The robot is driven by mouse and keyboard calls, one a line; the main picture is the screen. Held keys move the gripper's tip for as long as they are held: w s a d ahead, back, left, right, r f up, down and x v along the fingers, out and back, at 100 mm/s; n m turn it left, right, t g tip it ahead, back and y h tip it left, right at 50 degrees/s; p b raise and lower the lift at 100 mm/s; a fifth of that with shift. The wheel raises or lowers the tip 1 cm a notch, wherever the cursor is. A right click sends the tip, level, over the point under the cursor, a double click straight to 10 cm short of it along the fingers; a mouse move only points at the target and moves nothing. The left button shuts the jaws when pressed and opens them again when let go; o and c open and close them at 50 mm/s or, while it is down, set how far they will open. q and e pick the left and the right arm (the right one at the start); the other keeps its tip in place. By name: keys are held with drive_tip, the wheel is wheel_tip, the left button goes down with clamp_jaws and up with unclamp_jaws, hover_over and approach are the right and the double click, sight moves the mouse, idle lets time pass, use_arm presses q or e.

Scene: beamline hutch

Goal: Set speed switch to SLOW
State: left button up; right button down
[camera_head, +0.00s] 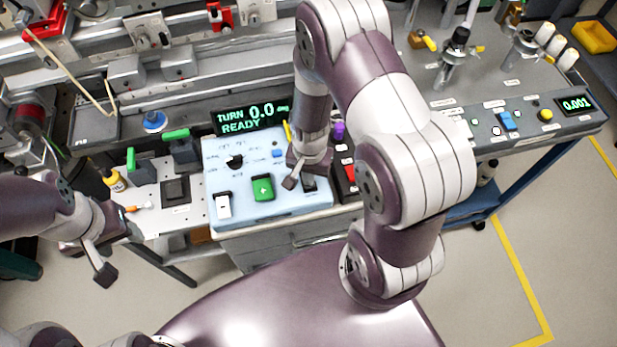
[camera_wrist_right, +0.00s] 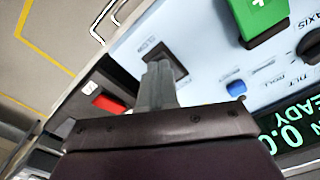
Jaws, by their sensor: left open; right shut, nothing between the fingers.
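The light blue control box (camera_head: 222,160) stands in front of me in the head view. Its black switch (camera_wrist_right: 178,62) shows in the right wrist view, in a dark square recess beside a small label I cannot read with certainty. My right gripper (camera_head: 310,172) is over the box's right part. In the right wrist view its closed fingertips (camera_wrist_right: 158,75) are at the switch and hide part of it; I cannot tell whether they touch. The fingers hold nothing. My left gripper (camera_head: 130,231) is open and empty, left of the box near the bench's front edge.
The box also carries a green plus button (camera_head: 263,188), a white switch (camera_head: 223,205), a black knob (camera_head: 235,161) and a blue button (camera_wrist_right: 236,88). A display (camera_head: 250,115) reads TURN 0.0 READY. A red switch (camera_wrist_right: 108,103) sits on a neighbouring dark panel.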

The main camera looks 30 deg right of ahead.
drive_tip(key=shift+f+b, duration=0.4)
drive_tip(key=shift+f, duration=0.2)
drive_tip(key=shift+r, duration=0.1)
wheel_tip(320, 180, up, 7)
drive_tip(key=p, duration=0.7)
idle(0.4)
drive_tip(key=s+a+r+n, duration=0.1)
drive_tip(key=r+n, duration=0.3)
drive_tip(key=r, duration=0.4)
drive_tip(key=s+a+r+n+t, duration=0.1)
drive_tip(key=s+r+n, duration=0.2)
drive_tip(key=r, duration=0.5)
drive_tip(key=shift+a+r+n, duration=0.25)
drive_tip(key=shift+n, duration=0.65)
